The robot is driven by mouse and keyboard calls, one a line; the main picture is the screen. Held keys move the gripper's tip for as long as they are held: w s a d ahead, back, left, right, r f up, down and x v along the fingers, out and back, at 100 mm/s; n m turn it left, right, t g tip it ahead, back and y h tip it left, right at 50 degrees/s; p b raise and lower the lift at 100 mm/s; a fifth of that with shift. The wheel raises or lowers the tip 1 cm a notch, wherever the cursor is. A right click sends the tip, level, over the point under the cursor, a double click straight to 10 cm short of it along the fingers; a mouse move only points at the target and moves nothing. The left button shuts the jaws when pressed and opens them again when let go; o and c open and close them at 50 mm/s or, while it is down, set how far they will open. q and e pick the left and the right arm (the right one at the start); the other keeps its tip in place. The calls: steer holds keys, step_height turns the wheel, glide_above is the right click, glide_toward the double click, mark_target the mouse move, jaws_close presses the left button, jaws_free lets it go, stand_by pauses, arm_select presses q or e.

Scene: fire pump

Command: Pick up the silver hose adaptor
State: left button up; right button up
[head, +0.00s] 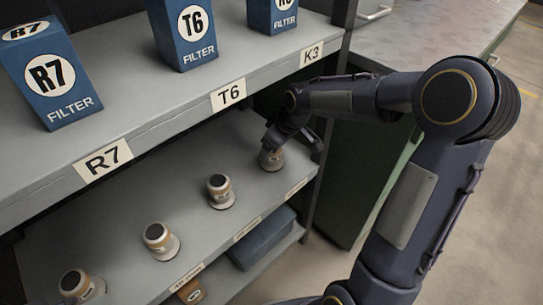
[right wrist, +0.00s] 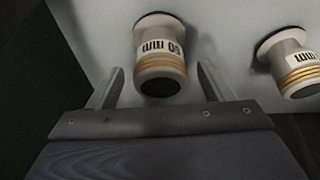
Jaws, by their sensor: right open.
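Several similar hose adaptors stand on the middle grey shelf, pale silver-white with tan or gold bands and a dark open top. The one at the right end (head: 271,159) is partly covered by my right gripper (head: 293,138). In the right wrist view this adaptor (right wrist: 160,50) has gold rings and a label ending in "mm". My right gripper also shows there (right wrist: 160,84), open, with a finger on each side of the adaptor's top end. Gaps show on both sides, and it is not gripped. My left gripper is not in view.
Other adaptors stand along the shelf (head: 220,192), (head: 160,241), (head: 82,287); one neighbour shows in the wrist view (right wrist: 292,62). The upper shelf (head: 150,118) overhangs them and holds blue filter boxes (head: 60,80). A green cabinet (head: 350,190) stands right of the shelves.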

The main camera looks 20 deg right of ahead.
steer(key=b+x, duration=0.1)
steer(key=x, duration=0.3)
steer(key=shift+r, duration=0.1)
steer(key=c, duration=1.2)
steer(key=shift+c, duration=0.2)
steer(key=shift+r+p, duration=0.35)
steer(key=shift+r, duration=0.3)
step_height(320, 180, up, 2)
steer(key=shift+r+p, duration=0.15)
steer(key=shift+p, duration=0.45)
steer(key=s+d+p, duration=0.1)
steer(key=s+d, duration=0.3)
steer(key=s, duration=0.4)
steer(key=s+d+p, duration=0.1)
steer(key=s+d, duration=0.3)
steer(key=s, duration=0.4)
